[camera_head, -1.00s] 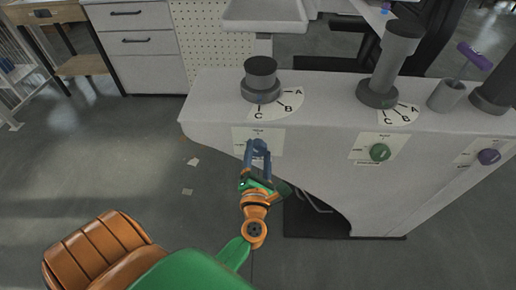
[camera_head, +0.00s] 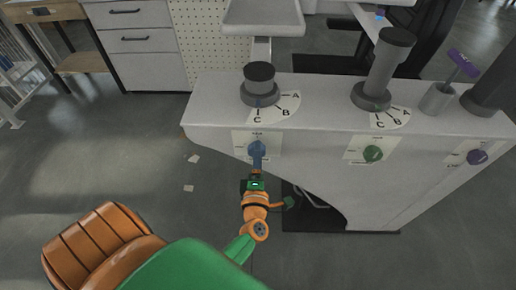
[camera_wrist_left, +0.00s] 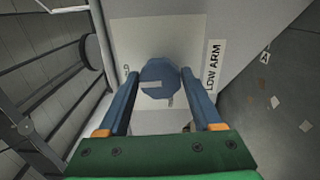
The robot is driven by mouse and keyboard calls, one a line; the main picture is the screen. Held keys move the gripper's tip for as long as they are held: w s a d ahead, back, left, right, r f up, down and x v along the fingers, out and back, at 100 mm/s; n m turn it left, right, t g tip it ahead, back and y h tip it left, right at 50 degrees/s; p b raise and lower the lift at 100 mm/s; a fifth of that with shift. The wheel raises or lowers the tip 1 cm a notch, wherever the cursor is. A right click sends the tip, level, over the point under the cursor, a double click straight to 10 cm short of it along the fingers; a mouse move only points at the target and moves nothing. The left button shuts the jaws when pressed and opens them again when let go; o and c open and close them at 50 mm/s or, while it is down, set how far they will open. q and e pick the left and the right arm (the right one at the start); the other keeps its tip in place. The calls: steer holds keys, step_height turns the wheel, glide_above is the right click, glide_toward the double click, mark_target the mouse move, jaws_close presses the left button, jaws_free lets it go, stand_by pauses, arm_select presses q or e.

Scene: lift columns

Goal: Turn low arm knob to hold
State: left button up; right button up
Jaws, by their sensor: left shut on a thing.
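The low arm knob is a blue knob (camera_head: 257,147) on a pale label plate on the front of the grey console, at its left end. In the left wrist view the same knob (camera_wrist_left: 160,78) shows a pale bar mark on its face, beside the "LOW ARM" label (camera_wrist_left: 214,66). My left gripper (camera_head: 257,157) reaches it from below and in front, with its blue fingers on either side of the knob, shut on it. The fingers partly cover the knob in the head view. My right gripper is out of view.
A green knob (camera_head: 373,153) and a purple knob (camera_head: 477,157) sit further right on the console (camera_head: 315,143). Above them stand a short dark column (camera_head: 259,80) and a taller column (camera_head: 386,68) with A, B, C dials. Open floor lies left.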

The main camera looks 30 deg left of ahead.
arm_select(q)
steer(key=shift+m, duration=0.3)
stand_by(0.4)
steer(key=o, duration=1.4)
steer(key=shift+c, duration=0.2)
